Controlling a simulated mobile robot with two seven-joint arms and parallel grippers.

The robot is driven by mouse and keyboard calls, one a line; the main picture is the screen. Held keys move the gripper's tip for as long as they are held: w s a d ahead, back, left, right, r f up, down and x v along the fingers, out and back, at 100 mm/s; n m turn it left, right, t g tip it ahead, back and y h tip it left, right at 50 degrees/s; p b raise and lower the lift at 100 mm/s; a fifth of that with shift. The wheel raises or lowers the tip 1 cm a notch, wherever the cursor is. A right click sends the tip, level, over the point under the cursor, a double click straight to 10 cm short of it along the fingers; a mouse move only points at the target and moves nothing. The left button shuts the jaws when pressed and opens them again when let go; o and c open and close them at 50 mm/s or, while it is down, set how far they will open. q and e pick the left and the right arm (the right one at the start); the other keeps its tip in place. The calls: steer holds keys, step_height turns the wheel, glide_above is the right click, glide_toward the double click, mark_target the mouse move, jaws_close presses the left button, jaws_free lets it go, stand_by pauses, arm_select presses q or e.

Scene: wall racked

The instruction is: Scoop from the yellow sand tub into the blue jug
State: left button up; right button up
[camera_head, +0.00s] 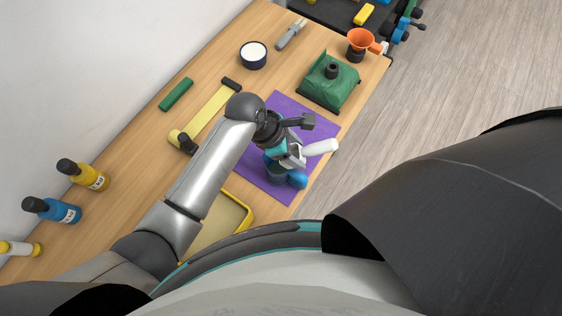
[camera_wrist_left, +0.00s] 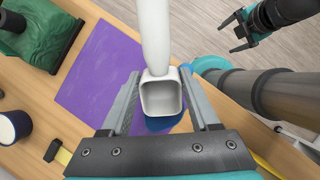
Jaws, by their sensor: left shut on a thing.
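My left gripper (camera_head: 290,160) is over the purple mat (camera_head: 262,185) and shut on a white scoop. The scoop's handle (camera_head: 320,147) points right in the head view. In the left wrist view the scoop's square cup (camera_wrist_left: 161,95) sits between the fingers, and I see no sand in it. The blue jug (camera_head: 298,181) is partly hidden below my gripper; a blue patch (camera_wrist_left: 164,123) shows under the scoop in the wrist view. The yellow sand tub (camera_head: 247,222) is nearer me, partly covered by my arm and body. My right gripper (camera_wrist_left: 234,32) is open and empty beyond the table edge.
Yellow (camera_head: 90,177) and blue (camera_head: 60,211) bottles are by the wall.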

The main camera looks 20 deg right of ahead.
arm_select(q)
steer(key=shift+c, duration=0.7)
steer(key=shift+r, duration=3.55)
steer(key=shift+w+a, duration=0.1)
